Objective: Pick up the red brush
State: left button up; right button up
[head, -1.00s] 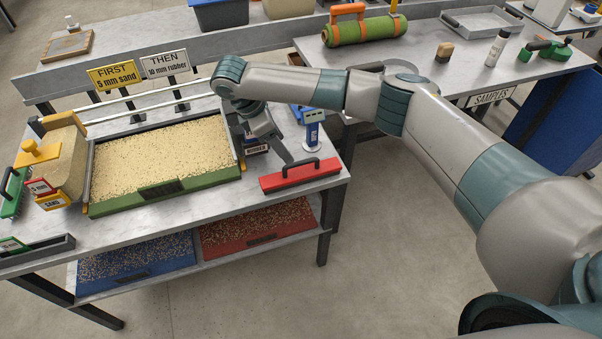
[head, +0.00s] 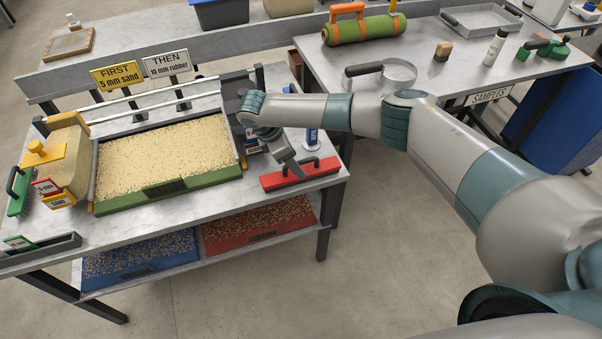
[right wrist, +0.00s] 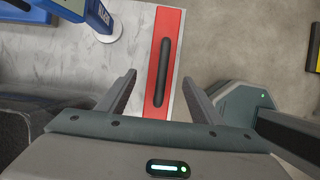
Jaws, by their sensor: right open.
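The red brush (head: 301,174) lies at the right end of the near table, a long red block with a black handle on top. In the right wrist view the red brush (right wrist: 165,60) runs away from me, its black handle (right wrist: 162,72) between the two fingers. My right gripper (head: 296,168) is open just above the brush. Its fingers (right wrist: 159,80) stand apart on either side of the handle, not touching it as far as I can see. My left gripper is not in view.
A sand-filled tray (head: 167,187) with a green front edge is left of the brush. A blue device (head: 312,137) stands close behind the brush and also shows in the right wrist view (right wrist: 97,14). Open floor lies right of the table.

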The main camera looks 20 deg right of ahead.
jog(key=shift+d+f+p, duration=0.2)
jog(key=shift+f+p, duration=0.25)
jog(key=shift+p, duration=0.05)
jog(key=p+x, duration=0.1)
jog(key=x, duration=0.2)
jog(key=shift+s+f, duration=0.1)
jog(key=shift+d+f, duration=0.1)
jog(key=shift+f, duration=0.35)
jog(key=c, duration=1.1)
